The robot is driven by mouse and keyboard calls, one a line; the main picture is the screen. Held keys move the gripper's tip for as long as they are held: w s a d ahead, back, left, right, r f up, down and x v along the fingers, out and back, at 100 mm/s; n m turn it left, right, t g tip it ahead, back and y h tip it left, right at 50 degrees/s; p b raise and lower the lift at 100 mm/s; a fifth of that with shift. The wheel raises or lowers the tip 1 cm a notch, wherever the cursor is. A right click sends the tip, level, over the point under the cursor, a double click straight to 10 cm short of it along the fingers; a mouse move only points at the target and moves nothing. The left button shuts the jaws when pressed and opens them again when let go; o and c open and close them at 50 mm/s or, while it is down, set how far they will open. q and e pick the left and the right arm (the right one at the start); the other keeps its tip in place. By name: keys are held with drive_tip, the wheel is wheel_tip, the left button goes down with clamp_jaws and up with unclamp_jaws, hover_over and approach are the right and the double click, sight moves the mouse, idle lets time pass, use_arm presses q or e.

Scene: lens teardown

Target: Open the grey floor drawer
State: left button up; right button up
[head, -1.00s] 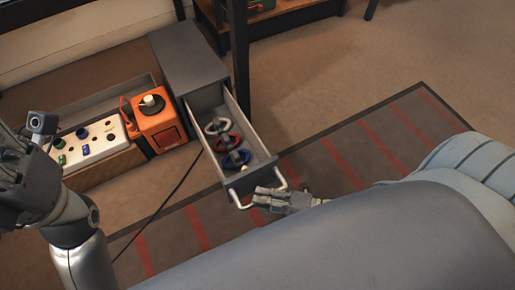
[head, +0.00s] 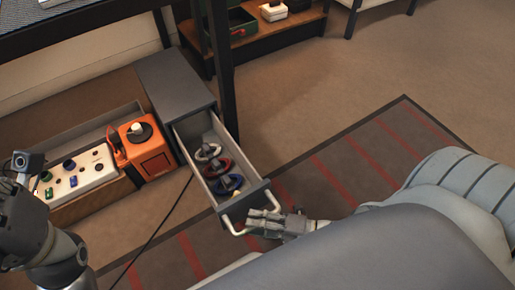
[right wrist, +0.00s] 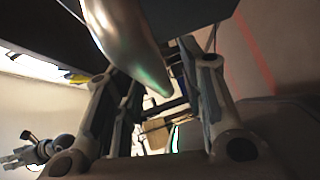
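The grey floor cabinet (head: 175,80) stands left of centre in the head view. Its drawer (head: 259,189) is pulled well out towards me, with several ring-shaped parts inside. A pale bar handle (head: 231,227) is on the drawer front. In the right wrist view the handle (right wrist: 140,40) looms large between the fingers (right wrist: 160,85); the exact contact is hidden.
An orange box (head: 147,150) and a white panel with coloured knobs (head: 75,175) stand left of the cabinet. A dark post (head: 222,70) rises beside it. A low wooden shelf (head: 265,36) is behind. A red-striped mat (head: 345,170) lies under the drawer; the floor to the right is clear.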

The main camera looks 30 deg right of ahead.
drive_tip(key=v, duration=1.2)
